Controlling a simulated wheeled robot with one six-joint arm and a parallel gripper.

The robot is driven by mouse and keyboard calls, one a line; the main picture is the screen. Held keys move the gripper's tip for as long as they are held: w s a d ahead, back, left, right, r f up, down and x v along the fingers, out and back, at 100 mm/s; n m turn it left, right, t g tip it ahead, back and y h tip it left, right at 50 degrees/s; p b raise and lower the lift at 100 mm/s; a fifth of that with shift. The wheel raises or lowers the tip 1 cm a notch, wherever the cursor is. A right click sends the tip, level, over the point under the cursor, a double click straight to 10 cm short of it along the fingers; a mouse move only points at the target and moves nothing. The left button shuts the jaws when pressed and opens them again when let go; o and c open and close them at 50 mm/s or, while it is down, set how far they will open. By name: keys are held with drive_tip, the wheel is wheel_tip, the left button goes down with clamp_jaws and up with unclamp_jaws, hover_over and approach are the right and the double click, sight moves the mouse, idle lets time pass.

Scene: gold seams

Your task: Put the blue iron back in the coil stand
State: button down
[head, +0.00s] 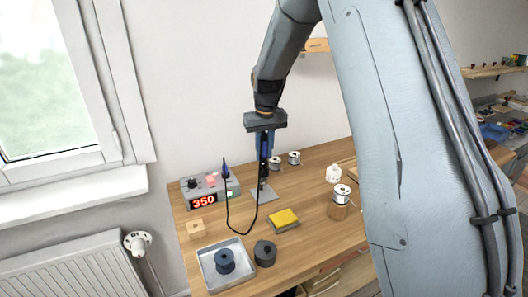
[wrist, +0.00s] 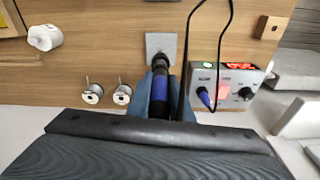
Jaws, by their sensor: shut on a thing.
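My gripper (head: 264,150) is shut on the blue iron (head: 264,143), which hangs upright with its tip down. In the wrist view the iron's blue handle (wrist: 160,88) lies between my two fingers. The coil stand's grey base plate (head: 265,196) is on the table below the iron; it also shows in the wrist view (wrist: 162,41). A dark narrow part runs down toward the plate. I cannot tell whether the tip is inside the coil or in front of it. A black cable (head: 229,205) loops from the iron to the station.
The station (head: 207,201) reading 350 stands left of the plate. A yellow sponge (head: 284,217), a dark pot (head: 265,253) and a metal tray (head: 205,265) with a dark spool (head: 225,262) lie nearer. Solder reels (head: 294,158) stand behind to the right.

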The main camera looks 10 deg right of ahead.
sight(264, 135)
drive_tip(key=shift+f+b, duration=0.5)
drive_tip(key=shift+f, duration=1.05)
idle(0.4)
drive_tip(key=c, duration=1)
unclamp_jaws()
drive_tip(key=shift+r+p, duration=2.1)
drive_tip(key=shift+r, duration=1.45)
drive_tip(key=shift+m, duration=0.4)
drive_tip(key=s+f+b, duration=0.2)
drive_tip(key=s, duration=0.8)
drive_tip(key=s+f+b, duration=0.2)
drive_tip(key=s+f, duration=0.1)
drive_tip(key=s, duration=0.7)
drive_tip(key=s+f+b, duration=0.2)
drive_tip(key=s+f, duration=0.1)
drive_tip(key=s, duration=0.7)
drive_tip(key=shift+b, duration=0.4)
